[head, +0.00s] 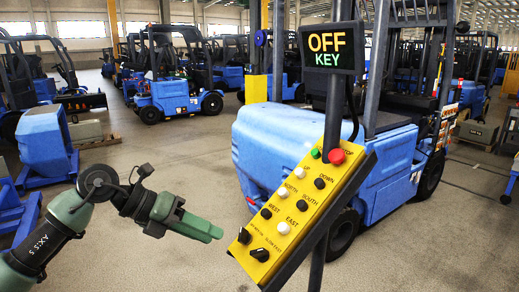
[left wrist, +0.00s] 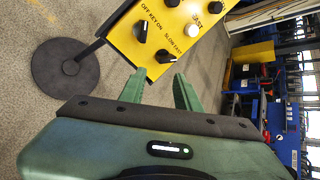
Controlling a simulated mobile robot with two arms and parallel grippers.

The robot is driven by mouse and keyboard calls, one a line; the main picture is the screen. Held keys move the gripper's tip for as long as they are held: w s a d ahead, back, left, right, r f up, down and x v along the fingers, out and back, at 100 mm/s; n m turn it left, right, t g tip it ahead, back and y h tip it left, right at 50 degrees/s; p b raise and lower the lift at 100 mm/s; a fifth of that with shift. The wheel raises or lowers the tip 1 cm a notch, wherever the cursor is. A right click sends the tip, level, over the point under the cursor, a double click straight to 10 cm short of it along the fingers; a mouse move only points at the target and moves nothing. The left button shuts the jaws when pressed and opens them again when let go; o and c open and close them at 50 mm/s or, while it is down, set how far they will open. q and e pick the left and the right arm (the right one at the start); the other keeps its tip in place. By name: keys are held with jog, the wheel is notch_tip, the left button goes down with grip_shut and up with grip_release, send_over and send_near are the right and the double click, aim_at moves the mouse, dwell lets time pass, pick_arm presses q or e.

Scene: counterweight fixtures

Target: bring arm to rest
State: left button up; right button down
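My left gripper (head: 217,233) reaches in from the left in the head view, just left of the lower end of a yellow control panel (head: 290,222). In the left wrist view the two green fingers of my left gripper (left wrist: 159,90) stand apart with nothing between them. The panel (left wrist: 203,45) lies just beyond the fingertips, with black knobs by its near edge: a key knob (left wrist: 140,31) and a slow/fast knob (left wrist: 165,56). I cannot tell whether a finger touches the panel. My right gripper is in neither view.
The panel hangs tilted on a dark post (head: 333,110) with a round floor base (left wrist: 68,73). A display (head: 329,48) above reads "OFF KEY". A blue forklift (head: 285,140) stands close behind. Several more forklifts fill the hall. Floor (head: 160,150) at the left middle is open.

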pick_arm(q)
jog(key=s+d+r+n+t+h, duration=0.2)
jog(key=d+r+n+t+h, duration=0.55)
jog(key=n+h, duration=0.2)
jog(key=w+a+f+n+t+y, duration=0.1)
jog(key=a+f+n+t+y, duration=0.25)
jog(key=n+t+y, duration=0.35)
jog(key=w+a+f+n+t+y, duration=0.1)
jog(key=a+f+n+t+y, duration=0.3)
jog(key=n, duration=0.6)
jog(key=s+a+f+n+g+y, duration=0.3)
jog(key=a+f+n+y, duration=0.1)
jog(key=f, duration=0.4)
jog(key=s+a+f+n+g+y, duration=0.3)
jog(key=a+f+n+y, duration=0.2)
jog(key=f, duration=0.2)
jog(key=s+f+n+g, duration=0.1)
jog(key=s+f+g, duration=0.5)
jog(key=s+f, duration=0.5)
jog(key=s+f+n+g, duration=0.2)
jog(key=s+f+g, duration=0.4)
jog(key=s, duration=0.8)
notch_tip(320, 180, down, 25)
jog(key=s+a+f+g, duration=0.2)
jog(key=s+a+f, duration=0.1)
jog(key=s+f, duration=1.4)
jog(key=shift+s+f, duration=0.35)
jog(key=shift+s, duration=0.25)
